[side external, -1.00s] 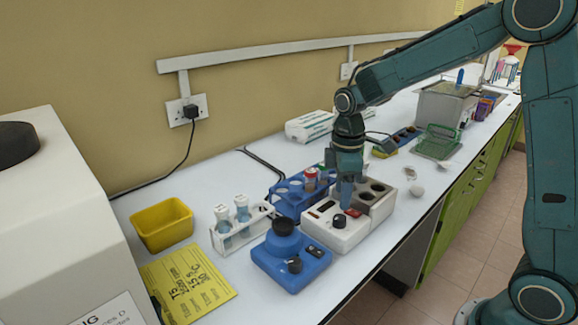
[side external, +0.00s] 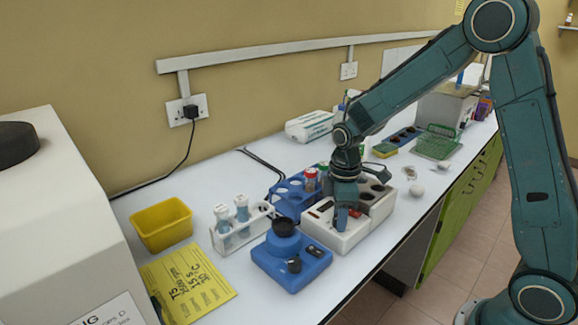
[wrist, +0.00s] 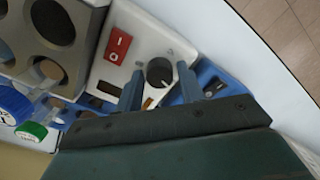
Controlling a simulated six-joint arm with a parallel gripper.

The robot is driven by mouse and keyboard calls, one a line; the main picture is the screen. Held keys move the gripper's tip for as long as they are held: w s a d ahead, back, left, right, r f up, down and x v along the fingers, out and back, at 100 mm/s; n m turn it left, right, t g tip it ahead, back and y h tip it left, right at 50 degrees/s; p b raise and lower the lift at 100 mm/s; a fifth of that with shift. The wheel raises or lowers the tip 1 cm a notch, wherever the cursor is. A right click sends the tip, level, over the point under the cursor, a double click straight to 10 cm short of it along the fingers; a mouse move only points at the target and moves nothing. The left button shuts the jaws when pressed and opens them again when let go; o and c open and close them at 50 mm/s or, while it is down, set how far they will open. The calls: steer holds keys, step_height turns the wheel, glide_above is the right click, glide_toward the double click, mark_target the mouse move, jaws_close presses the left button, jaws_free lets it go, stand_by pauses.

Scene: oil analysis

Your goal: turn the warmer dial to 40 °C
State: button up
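The warmer (side external: 347,240) is a white box with a grey block of round wells; its white top (wrist: 145,35) shows in the wrist view. Its black dial (wrist: 159,72) has a light pointer line. My gripper (side external: 341,218) points down at the dial end of the warmer, and its fingers hide the dial in the side view. In the wrist view my gripper (wrist: 160,72) is open, with one finger on either side of the dial and a small gap at each side. I cannot tell how far the tips are above the warmer's top.
A red switch (wrist: 118,45) sits beside the dial. A blue device (side external: 290,262) with a black knob stands close in front. A blue rack (side external: 290,207), a white tube rack (side external: 225,243) and a yellow tub (side external: 162,225) stand nearby. The bench's front edge is close.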

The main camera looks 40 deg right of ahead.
steer(key=c, duration=0.6)
steer(key=shift+m, duration=0.5)
steer(key=m, duration=0.3)
steer(key=shift+m, duration=0.4)
steer(key=m, duration=0.5)
steer(key=o, duration=1)
